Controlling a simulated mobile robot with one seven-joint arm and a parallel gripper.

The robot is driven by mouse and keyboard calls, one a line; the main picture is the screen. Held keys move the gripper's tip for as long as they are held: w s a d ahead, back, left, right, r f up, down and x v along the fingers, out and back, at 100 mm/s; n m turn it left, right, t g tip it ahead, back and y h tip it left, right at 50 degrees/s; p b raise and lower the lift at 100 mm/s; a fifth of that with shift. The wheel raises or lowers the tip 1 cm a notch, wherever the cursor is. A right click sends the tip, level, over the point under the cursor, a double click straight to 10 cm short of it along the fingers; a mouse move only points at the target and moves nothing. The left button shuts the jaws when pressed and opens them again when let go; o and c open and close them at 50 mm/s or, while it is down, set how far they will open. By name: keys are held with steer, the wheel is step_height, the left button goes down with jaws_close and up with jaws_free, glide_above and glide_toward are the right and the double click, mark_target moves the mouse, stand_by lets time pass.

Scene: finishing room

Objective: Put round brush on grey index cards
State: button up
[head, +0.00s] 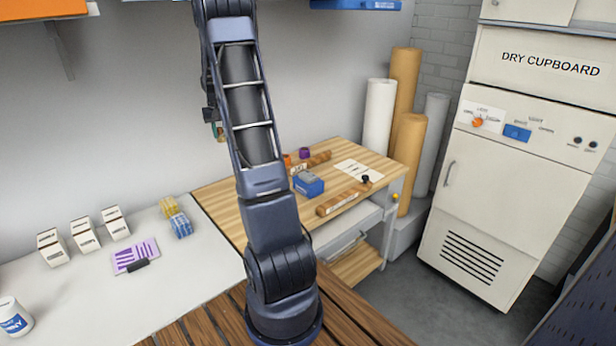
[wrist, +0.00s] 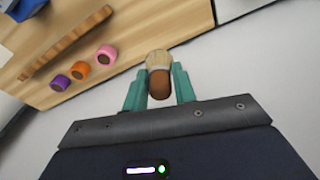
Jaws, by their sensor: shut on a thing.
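My gripper (wrist: 158,88) is shut on the round brush in the wrist view. The brush has a brown handle (wrist: 159,84) between the teal fingers and pale bristles (wrist: 158,58) pointing away from the wrist. In the head view my gripper (head: 213,120) is up in front of the wall, mostly hidden behind my arm, and only a bit of the brush shows. I cannot make out any grey index cards for certain. Yellow (head: 169,207) and blue (head: 180,226) small blocks stand on the white worktop, left of the wooden table.
The wooden table (head: 222,200) holds a blue box (head: 308,184), wooden bars, small coloured rolls and a white sheet (head: 358,172). The white worktop (head: 195,278) carries white boxes (head: 85,235), a purple card (head: 130,254) and a white pot (head: 14,316). Its front middle is clear.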

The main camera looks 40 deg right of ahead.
steer(key=s+d+r+m, duration=0.1)
steer(key=s+d+m, duration=0.1)
steer(key=s+d, duration=0.45)
steer(key=s+d+r+m, duration=0.1)
steer(key=s+d, duration=0.3)
steer(key=d, duration=0.5)
step_height(320, 180, up, 2)
steer(key=m, duration=0.3)
glide_above(308, 174)
steer(key=shift+s+a+h, duration=0.3)
steer(key=shift+a+h, duration=0.05)
steer(key=shift+h, duration=0.05)
steer(key=shift+s+d+f, duration=0.1)
steer(key=shift+f, duration=0.25)
steer(key=shift+c, duration=0.2)
step_height(308, 174, down, 19)
steer(key=shift+f, duration=0.1)
steer(key=o, duration=1)
steer(key=shift+f, duration=0.1)
